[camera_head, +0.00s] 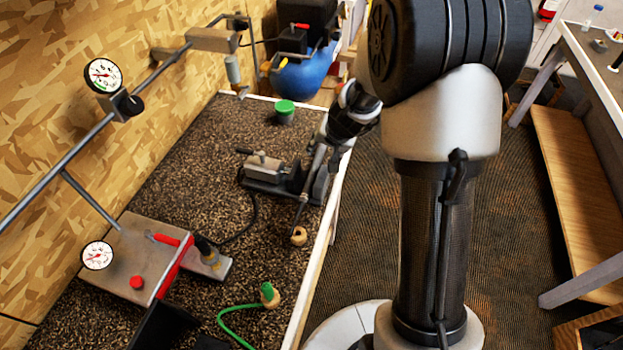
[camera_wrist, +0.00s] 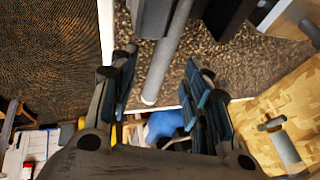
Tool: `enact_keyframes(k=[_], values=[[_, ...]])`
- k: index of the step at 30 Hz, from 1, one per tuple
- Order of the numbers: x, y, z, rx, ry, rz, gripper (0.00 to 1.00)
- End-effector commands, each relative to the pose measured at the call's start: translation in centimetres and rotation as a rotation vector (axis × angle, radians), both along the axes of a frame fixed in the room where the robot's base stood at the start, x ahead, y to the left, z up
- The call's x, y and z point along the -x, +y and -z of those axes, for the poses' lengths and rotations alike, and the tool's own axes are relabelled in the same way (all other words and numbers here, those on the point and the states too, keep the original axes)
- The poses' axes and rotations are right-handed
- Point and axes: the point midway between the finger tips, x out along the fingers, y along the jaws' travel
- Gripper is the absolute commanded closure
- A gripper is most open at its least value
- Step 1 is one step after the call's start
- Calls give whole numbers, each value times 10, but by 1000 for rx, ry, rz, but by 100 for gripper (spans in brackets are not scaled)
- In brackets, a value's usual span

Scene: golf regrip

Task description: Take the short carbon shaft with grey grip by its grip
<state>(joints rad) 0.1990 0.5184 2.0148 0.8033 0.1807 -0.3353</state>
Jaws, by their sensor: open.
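The short carbon shaft with grey grip is held in a bench vise (camera_head: 268,172). Its grey grip (camera_head: 317,160) slants up toward my gripper (camera_head: 338,128) in the head view. In the wrist view the grey grip (camera_wrist: 168,55) runs between the two spread fingers of my gripper (camera_wrist: 160,62), with its pale end (camera_wrist: 149,99) toward the palm. The fingers stand apart on either side, with gaps visible. I cannot tell the exact depth between them. The carbon part of the shaft is hard to make out.
The speckled bench top (camera_head: 165,185) has a pale front edge. A green-lidded jar (camera_head: 285,112) stands behind the vise. A wooden knob (camera_head: 299,236) and a green hose with its fitting (camera_head: 269,294) lie in front. A gauge box (camera_head: 137,262) is at left, and a blue tank (camera_head: 300,78) is behind.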

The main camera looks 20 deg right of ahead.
Motion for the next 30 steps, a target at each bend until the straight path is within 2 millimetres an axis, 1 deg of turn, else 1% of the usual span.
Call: enact_keyframes(k=[1,5,7,13,30], values=[[-3,2,12,0,3,-1,56],[-12,3,27,0,2,0,56],[-14,3,30,0,1,-1,56],[-14,3,28,0,1,-1,57],[-14,3,28,0,1,-1,95]])
